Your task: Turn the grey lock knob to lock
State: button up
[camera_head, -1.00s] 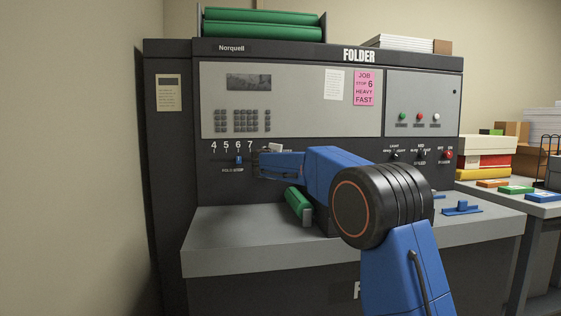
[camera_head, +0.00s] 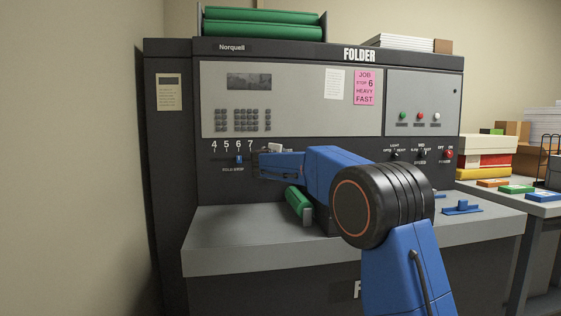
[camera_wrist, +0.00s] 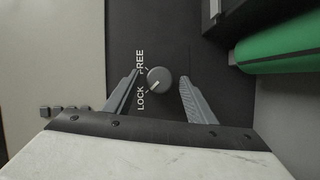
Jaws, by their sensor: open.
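The round grey lock knob (camera_wrist: 159,79) shows in the wrist view on a dark panel, with the printed words FREE and LOCK beside it. The white line on its face points down-left, toward the LOCK side. My gripper (camera_wrist: 160,88) is open, with one finger on each side of the knob and a visible gap on both sides. I cannot tell how far the fingertips are from the panel. In the head view my gripper (camera_head: 262,166) is at the front of the folder, right of the fold stop scale, and the knob is hidden there.
The folder (camera_head: 300,190) carries a blue fold stop slider (camera_head: 239,159) near 6 and a pink job note (camera_head: 365,88). A green roller (camera_head: 298,204) lies just below my gripper. Other switches (camera_head: 421,154) sit to the right. The left shelf is clear.

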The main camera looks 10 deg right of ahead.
jog(key=v, duration=1.7)
jog(key=shift+a, duration=0.1)
